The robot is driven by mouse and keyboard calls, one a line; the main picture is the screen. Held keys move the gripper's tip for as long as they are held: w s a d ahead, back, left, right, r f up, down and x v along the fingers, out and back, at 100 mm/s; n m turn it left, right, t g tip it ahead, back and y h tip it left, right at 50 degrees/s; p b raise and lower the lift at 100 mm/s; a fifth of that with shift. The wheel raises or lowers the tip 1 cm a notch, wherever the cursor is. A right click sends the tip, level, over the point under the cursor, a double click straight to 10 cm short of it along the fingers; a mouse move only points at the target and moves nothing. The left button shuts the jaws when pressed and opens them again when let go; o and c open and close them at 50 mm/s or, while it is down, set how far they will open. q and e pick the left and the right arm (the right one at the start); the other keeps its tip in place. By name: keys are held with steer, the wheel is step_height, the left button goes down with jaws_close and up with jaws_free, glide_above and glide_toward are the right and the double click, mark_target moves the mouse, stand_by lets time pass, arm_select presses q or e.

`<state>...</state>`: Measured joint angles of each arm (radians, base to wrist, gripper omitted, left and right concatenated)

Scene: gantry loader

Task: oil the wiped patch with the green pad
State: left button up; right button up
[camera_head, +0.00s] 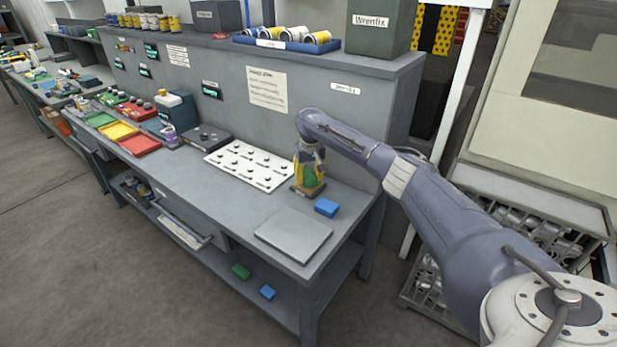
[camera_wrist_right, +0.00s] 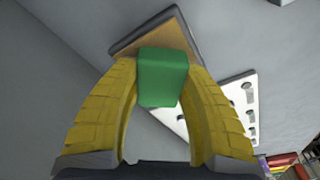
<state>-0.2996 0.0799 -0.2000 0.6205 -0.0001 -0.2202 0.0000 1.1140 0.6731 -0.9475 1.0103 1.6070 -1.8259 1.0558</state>
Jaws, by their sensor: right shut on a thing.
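My right gripper (camera_head: 309,184) points down over the bench, its yellow fingers shut on a green pad (camera_wrist_right: 162,78). In the head view the pad shows only as a bit of green between the fingers. Just beneath or beside it is a small tan square holder (camera_head: 296,190) with a dark edge; in the wrist view it shows behind the pad. I cannot tell whether pad and holder touch. A flat grey plate (camera_head: 293,234) lies at the bench's near right end; no distinct wiped patch shows on it. My left gripper is not in view.
A white pegged board (camera_head: 249,165) lies left of my gripper. Red, yellow and green trays (camera_head: 139,145) stand farther left. Another green block (camera_head: 241,271) and a blue one (camera_head: 267,292) are on the lower shelf. The back panel (camera_head: 230,105) rises behind.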

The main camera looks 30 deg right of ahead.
mark_target(308, 173)
steer(key=shift+f, duration=0.6)
stand_by(1.1)
steer(key=shift+r, duration=0.1)
steer(key=shift+r, duration=3.45)
